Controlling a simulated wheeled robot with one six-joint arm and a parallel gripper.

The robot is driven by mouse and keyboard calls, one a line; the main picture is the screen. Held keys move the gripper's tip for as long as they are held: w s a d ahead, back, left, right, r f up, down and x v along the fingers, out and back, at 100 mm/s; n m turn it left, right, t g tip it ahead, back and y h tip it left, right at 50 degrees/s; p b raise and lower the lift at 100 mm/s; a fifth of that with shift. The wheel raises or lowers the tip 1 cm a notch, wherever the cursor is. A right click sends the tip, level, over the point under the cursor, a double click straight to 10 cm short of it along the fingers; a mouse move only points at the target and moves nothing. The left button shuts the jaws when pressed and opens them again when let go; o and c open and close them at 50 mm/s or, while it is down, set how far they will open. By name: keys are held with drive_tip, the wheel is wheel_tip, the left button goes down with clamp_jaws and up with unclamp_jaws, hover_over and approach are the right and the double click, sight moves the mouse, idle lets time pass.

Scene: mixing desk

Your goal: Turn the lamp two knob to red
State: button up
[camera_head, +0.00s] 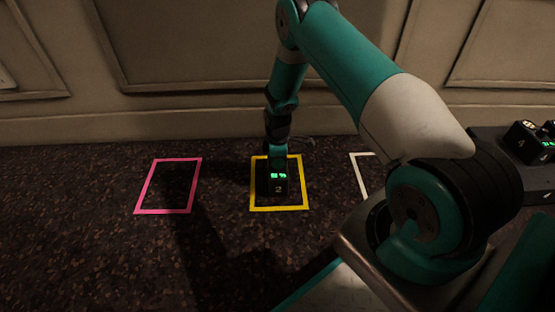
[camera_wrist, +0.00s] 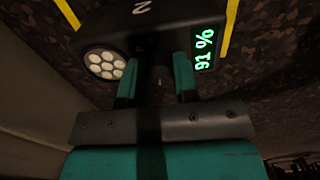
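A black box marked 2 (camera_head: 278,189) stands on the dark carpet inside the yellow outline (camera_head: 278,209), with green digits lit on its top. No knob and no red setting can be made out.
A pink outline (camera_head: 165,211) on the left is empty. A white outline (camera_head: 357,176) is partly hidden by my arm. A dark desk (camera_head: 490,139) at the right edge bears similar boxes, one marked 4 (camera_head: 521,143). A panelled wall (camera_head: 200,60) stands behind.

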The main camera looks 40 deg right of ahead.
drive_tip(key=shift+r+m+p, duration=0.1)
drive_tip(key=shift+m+p, duration=0.3)
drive_tip(key=shift+p, duration=0.1)
drive_tip(key=shift+c, duration=0.2)
drive_tip(key=m+p, duration=0.2)
drive_tip(key=shift+m, duration=0.4)
drive_tip(key=shift+m+p, duration=1.3)
drive_tip(key=shift+m, duration=0.8)
drive_tip(key=shift+w, duration=0.1)
drive_tip(key=o, duration=0.9)
drive_tip(key=shift+o, duration=0.2)
wheel_tip(320, 180, up, 17)
drive_tip(key=p, duration=0.8)
